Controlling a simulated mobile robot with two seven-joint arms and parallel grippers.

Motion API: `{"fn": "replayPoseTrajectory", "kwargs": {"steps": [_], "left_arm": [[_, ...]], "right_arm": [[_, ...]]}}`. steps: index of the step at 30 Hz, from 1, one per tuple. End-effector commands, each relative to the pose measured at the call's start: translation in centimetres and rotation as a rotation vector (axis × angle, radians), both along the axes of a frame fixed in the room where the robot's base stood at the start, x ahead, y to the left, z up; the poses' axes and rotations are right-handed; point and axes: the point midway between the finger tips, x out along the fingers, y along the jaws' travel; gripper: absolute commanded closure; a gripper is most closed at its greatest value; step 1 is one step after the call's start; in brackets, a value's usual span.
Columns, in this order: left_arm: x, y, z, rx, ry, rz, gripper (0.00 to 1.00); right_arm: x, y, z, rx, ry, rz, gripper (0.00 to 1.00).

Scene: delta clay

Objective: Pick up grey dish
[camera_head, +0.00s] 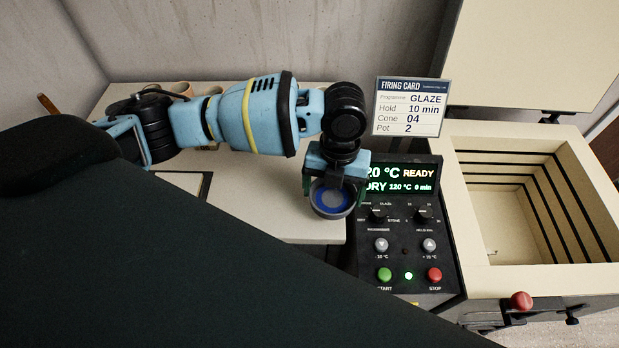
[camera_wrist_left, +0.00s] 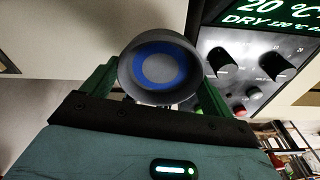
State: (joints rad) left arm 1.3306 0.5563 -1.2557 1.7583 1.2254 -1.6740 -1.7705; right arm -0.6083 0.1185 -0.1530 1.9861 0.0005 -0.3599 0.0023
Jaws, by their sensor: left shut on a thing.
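The grey dish (camera_head: 334,212) is round, with a blue ring inside. It is at the right end of the pale table in the head view, beside the kiln's control panel. My left gripper (camera_head: 335,197) is shut on the dish. In the left wrist view the dish (camera_wrist_left: 160,92) sits between the two green fingers of the gripper (camera_wrist_left: 155,85), its open face tilted toward the camera. I cannot tell whether the dish still touches the table. My right gripper is not in view.
The control panel (camera_head: 405,262) stands close to the right of the dish. Farther right is an open, empty-looking kiln (camera_head: 541,140) with its lid raised. A firing card (camera_head: 410,106) stands behind the panel. Tan pots (camera_head: 183,91) are at the back of the table (camera_head: 275,215).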

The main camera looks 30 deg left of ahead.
Motion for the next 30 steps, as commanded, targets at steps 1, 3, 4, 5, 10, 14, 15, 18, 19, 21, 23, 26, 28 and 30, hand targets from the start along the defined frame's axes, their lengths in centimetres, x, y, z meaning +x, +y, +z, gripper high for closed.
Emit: {"fn": "replayPoseTrajectory", "kwargs": {"steps": [1, 3, 4, 5, 10, 14, 15, 18, 19, 21, 23, 26, 28, 30], "left_arm": [[-0.1, -1.4, -0.1, -0.004, 0.002, -0.005, 0.4], [-0.2, -2.9, 0.1, -0.003, 0.003, -0.005, 0.4], [-0.3, -3.5, 0.1, -0.003, 0.002, -0.004, 0.4], [-0.3, -4.1, 0.2, -0.003, 0.002, -0.004, 0.4], [-0.4, -6.5, 0.5, -0.001, 0.001, -0.002, 0.4], [-0.5, -7.5, 0.6, -0.001, 0.001, 0.0, 0.4], [-0.5, -7.7, 0.7, -0.001, 0.0, 0.0, 0.4], [-0.5, -7.9, 0.7, 0.0, 0.0, 0.001, 0.4], [-0.5, -8.0, 0.7, 0.0, 0.0, 0.001, 0.4], [-0.5, -8.0, 0.8, 0.0, 0.0, 0.002, 0.4], [-0.5, -8.0, 0.8, 0.0, -0.001, 0.008, 0.4], [-0.5, -7.7, 0.8, 0.0, 0.0, 0.051, 0.4], [-0.6, -7.2, 1.0, -0.001, 0.0, 0.118, 0.4], [-0.6, -6.6, 1.2, 0.0, 0.0, 0.215, 0.4]], "right_arm": [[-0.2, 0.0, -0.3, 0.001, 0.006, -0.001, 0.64], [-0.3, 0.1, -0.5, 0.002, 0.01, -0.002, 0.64], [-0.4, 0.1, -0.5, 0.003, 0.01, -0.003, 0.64], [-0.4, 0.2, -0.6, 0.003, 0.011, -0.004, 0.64], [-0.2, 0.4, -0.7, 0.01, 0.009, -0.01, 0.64], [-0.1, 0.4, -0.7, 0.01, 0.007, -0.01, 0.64], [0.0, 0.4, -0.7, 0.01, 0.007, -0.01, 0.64], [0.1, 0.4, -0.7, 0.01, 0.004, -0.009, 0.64], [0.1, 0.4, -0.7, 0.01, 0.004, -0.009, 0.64], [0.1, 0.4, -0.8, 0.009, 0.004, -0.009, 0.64], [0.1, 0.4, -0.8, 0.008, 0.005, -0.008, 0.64], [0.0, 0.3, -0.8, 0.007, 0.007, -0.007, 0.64], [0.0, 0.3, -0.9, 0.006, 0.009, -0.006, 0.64], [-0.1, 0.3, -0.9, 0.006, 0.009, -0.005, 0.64]]}}
